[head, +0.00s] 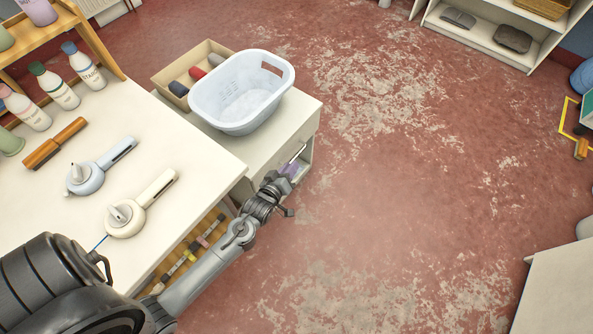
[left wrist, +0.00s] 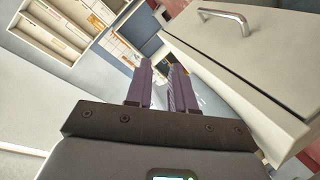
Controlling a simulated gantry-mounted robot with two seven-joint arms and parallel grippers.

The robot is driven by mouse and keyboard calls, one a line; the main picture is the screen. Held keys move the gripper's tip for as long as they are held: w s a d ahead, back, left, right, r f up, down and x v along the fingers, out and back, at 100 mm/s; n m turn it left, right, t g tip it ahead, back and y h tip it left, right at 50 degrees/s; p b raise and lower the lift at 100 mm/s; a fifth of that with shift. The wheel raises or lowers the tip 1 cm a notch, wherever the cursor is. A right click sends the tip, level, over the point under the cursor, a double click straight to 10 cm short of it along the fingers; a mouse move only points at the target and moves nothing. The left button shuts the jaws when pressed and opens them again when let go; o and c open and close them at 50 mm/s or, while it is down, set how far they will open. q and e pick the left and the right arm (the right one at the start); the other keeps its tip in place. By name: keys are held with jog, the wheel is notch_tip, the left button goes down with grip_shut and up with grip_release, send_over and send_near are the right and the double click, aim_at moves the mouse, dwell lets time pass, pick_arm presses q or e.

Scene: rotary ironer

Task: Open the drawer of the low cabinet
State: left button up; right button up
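The low cabinet (head: 265,160) is white and stands beside the end of the long table. Its drawer front (left wrist: 235,60) fills the upper right of the left wrist view, with a metal bar handle (left wrist: 225,18) on it. The handle shows small in the head view (head: 298,153). My left gripper (head: 291,168) is low at the cabinet's front, close to the handle. In the left wrist view its purple fingers (left wrist: 161,85) are apart with nothing between them, and the handle is off to their right, not between them. My right gripper is not in view.
A white laundry basket (head: 238,92) and a cardboard box (head: 161,81) with rolled items stand on the cabinet. The red floor (head: 420,190) to the right is clear.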

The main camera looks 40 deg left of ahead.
aim_at(294, 158)
pick_arm(q)
jog(key=w+a+f+n+t+y+b, duration=0.1)
jog(key=a+f+n+t+y+b, duration=0.15)
jog(key=f+b, duration=0.6)
jog(key=a+f+n+t+y+b, duration=0.1)
jog(key=f+n+t+y+b, duration=0.15)
jog(key=f+b, duration=0.55)
jog(key=shift+n+h, duration=0.3)
jog(key=shift+h, duration=0.1)
jog(key=x, duration=0.3)
jog(key=f+b+x, duration=0.1)
jog(key=x, duration=0.3)
jog(key=b+x, duration=0.1)
jog(key=x, duration=0.3)
jog(key=shift+w+a+f, duration=0.1)
jog(key=shift+w+f, duration=0.05)
jog(key=shift+f, duration=0.15)
grip_shut()
